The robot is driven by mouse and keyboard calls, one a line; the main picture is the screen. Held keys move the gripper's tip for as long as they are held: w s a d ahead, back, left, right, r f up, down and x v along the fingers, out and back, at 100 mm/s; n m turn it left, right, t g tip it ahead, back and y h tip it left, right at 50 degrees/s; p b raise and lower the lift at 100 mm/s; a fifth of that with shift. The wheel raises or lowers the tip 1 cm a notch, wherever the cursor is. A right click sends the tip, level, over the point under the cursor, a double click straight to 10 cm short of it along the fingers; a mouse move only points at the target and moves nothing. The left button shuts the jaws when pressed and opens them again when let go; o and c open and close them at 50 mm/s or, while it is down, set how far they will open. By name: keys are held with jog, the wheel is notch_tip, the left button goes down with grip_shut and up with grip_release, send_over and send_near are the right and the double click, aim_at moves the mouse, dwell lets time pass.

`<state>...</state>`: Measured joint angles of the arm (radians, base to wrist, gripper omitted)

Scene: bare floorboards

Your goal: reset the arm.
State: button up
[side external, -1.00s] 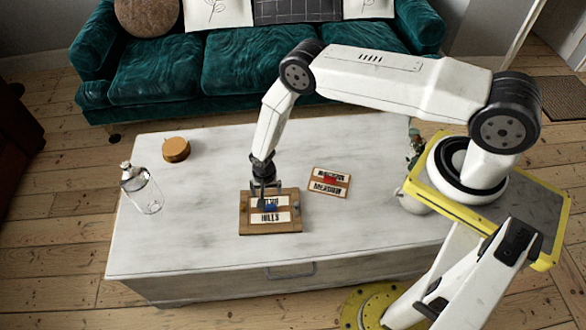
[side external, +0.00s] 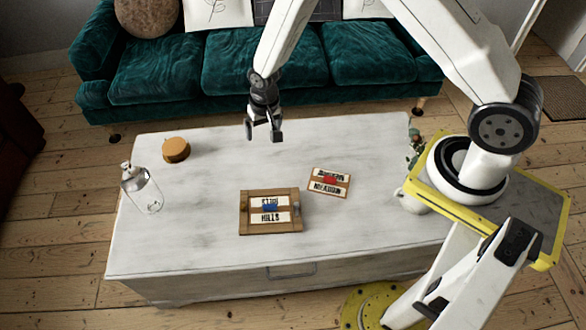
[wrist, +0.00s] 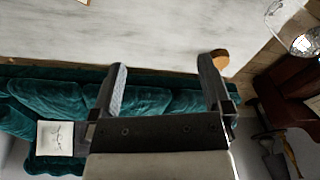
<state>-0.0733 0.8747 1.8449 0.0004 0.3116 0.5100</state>
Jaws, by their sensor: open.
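My gripper (side external: 263,130) is open and empty. In the side view it hangs in the air above the back part of the white table (side external: 200,240), toward the sofa. In the wrist view its two fingers (wrist: 163,90) are spread wide with nothing between them, and the table top and green sofa show beyond.
A wooden tray (side external: 245,222) with word cards and a blue piece lies on the table. A smaller board (side external: 345,186) with a red piece is to its right. A round wooden block (side external: 176,150) and a glass bottle (side external: 143,190) stand at left. A green sofa (side external: 260,70) is behind.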

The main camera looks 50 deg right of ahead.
jog(key=s+d+r+n, duration=0.1)
jog(key=s+r+n, duration=0.1)
jog(key=s+r, duration=0.6)
jog(key=s+d+r+n+t, duration=0.1)
jog(key=s+d+r+n, duration=0.1)
jog(key=s+r, duration=0.6)
jog(key=shift+s+d+r+n, duration=0.15)
jog(key=shift+s+r+n, duration=0.1)
jog(key=shift+r+n, duration=0.25)
